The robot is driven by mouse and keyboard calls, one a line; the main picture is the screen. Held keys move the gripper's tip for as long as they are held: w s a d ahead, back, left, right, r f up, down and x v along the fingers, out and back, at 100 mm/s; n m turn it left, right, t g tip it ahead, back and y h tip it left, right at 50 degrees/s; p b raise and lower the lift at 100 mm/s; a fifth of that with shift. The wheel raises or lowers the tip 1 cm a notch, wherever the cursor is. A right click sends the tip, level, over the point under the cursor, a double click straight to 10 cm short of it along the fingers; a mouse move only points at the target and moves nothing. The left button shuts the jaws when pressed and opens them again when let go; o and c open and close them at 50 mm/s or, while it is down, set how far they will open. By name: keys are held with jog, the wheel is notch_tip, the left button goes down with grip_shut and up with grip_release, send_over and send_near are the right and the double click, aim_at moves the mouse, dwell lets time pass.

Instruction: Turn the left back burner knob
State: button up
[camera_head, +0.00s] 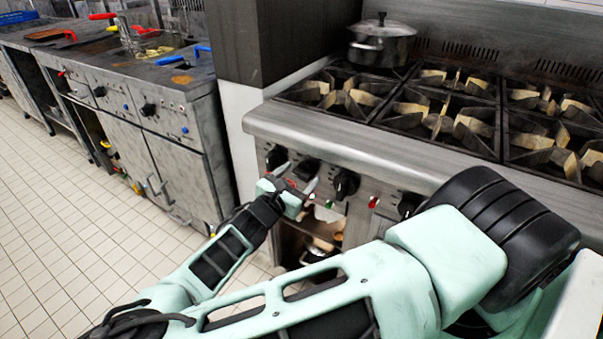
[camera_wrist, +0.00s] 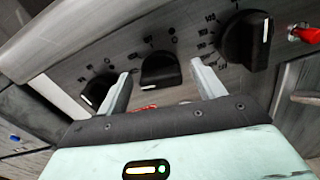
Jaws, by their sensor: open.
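The stove front carries a row of black knobs. My gripper (camera_head: 297,177) is open in front of the second knob from the left (camera_head: 307,168). In the wrist view my gripper (camera_wrist: 161,70) has a finger on each side of this knob (camera_wrist: 159,72). I cannot tell whether the fingers touch it. The leftmost knob (camera_wrist: 98,91) lies left of the fingers, and a larger-looking knob (camera_wrist: 247,41) lies to their right. The frames show no label saying which knob belongs to the left back burner (camera_head: 366,75).
A lidded metal pot (camera_head: 382,46) stands at the back left of the stove. Red levers sit between the knobs, one showing in the wrist view (camera_wrist: 306,35). A dark pillar (camera_head: 262,40) stands left of the stove. The tiled floor (camera_head: 60,220) is clear.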

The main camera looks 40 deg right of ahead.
jog(key=shift+x, duration=0.8)
jog(key=c, duration=0.9)
